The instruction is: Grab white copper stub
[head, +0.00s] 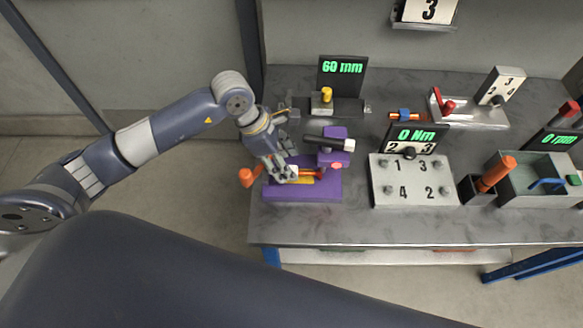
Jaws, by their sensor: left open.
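My left gripper (282,174) is open and reaches down over the left part of the purple fixture (268,193). A similar copper stub with a blue collar (405,115) lies farther back on the bench. My right gripper is not in view.
The purple fixture has an orange knob (246,177) at left and an upright purple block (332,142) with a dark handle behind. A numbered panel (398,197) stands to the right. A device reading 60 mm (341,66) stands behind. The front bench strip (345,228) is clear.

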